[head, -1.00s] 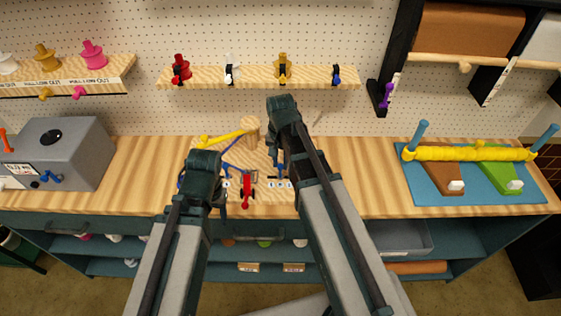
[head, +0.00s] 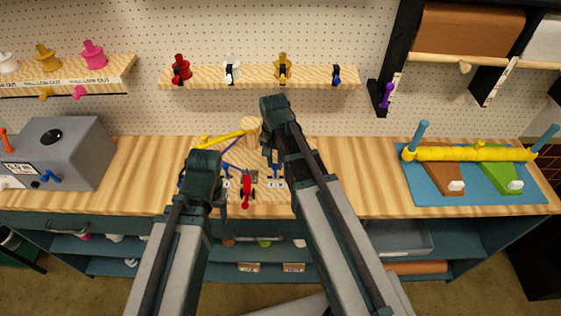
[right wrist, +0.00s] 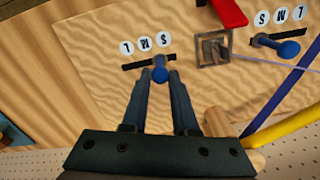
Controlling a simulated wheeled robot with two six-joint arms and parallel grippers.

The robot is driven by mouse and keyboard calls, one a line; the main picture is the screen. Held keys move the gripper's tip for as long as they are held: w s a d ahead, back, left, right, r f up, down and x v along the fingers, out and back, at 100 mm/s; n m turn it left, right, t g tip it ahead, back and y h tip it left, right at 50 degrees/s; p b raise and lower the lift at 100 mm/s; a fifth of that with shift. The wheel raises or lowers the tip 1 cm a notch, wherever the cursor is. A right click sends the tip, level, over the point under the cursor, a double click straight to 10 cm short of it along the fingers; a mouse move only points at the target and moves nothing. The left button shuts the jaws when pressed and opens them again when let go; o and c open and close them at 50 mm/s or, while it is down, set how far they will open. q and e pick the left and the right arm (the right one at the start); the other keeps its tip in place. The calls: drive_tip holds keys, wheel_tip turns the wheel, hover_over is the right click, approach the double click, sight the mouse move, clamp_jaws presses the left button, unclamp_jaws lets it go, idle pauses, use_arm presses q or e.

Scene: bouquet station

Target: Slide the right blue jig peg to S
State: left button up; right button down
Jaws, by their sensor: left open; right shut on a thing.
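The right blue jig peg (right wrist: 160,74) stands in a short dark slot (right wrist: 132,66) in the wooden board, with round L, M and S labels alongside. In the right wrist view it is at the S end of its slot, beside the S label (right wrist: 162,40). My right gripper (right wrist: 161,88) is shut on this peg, with one finger on each side. The head view shows the right gripper (head: 269,158) over the board, partly covering the peg. The other blue peg (right wrist: 289,48) is in a separate slot. My left gripper (head: 220,198) is open, left of the red clamp; its fingers are mostly hidden.
The red clamp lever (head: 247,190) stands between the two slots. A wooden post (head: 251,128) and a yellow bar (head: 218,139) are behind. A grey box (head: 72,150) is at left and a blue mat (head: 420,185) at right. The bench between board and mat is clear.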

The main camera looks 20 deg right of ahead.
drive_tip(key=shift+w+a, duration=0.25)
drive_tip(key=shift+a, duration=0.55)
drive_tip(key=c, duration=0.7)
unclamp_jaws()
drive_tip(key=shift+a, duration=0.1)
drive_tip(key=shift+r, duration=0.1)
